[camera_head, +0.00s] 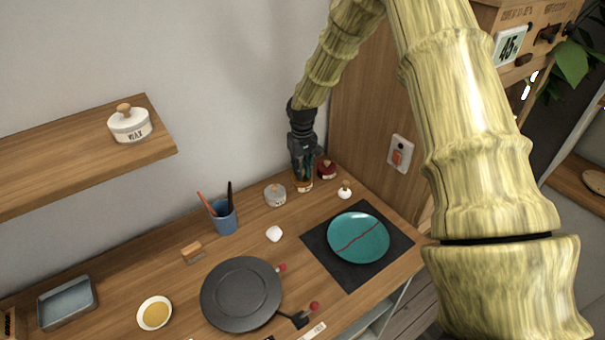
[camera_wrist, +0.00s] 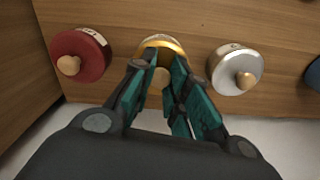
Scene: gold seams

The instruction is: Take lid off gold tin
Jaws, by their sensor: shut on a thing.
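The gold tin (camera_head: 304,186) stands at the back of the wooden worktop, partly hidden under my gripper (camera_head: 303,170). In the wrist view the gold lid (camera_wrist: 161,42) shows as a gold rim behind my gripper's (camera_wrist: 161,72) teal fingers. Its pale wooden knob (camera_wrist: 160,77) sits between the fingers, which are shut on it. The lid appears to be at the tin's top; whether there is a gap under it is hidden.
A red tin (camera_wrist: 82,55) and a silver tin (camera_wrist: 236,69) flank the gold one closely. A small white knobbed piece (camera_head: 344,191), teal plate (camera_head: 372,238), black hotplate (camera_head: 240,292) and blue cup (camera_head: 224,219) stand nearby. The wooden side panel (camera_head: 362,110) rises close behind.

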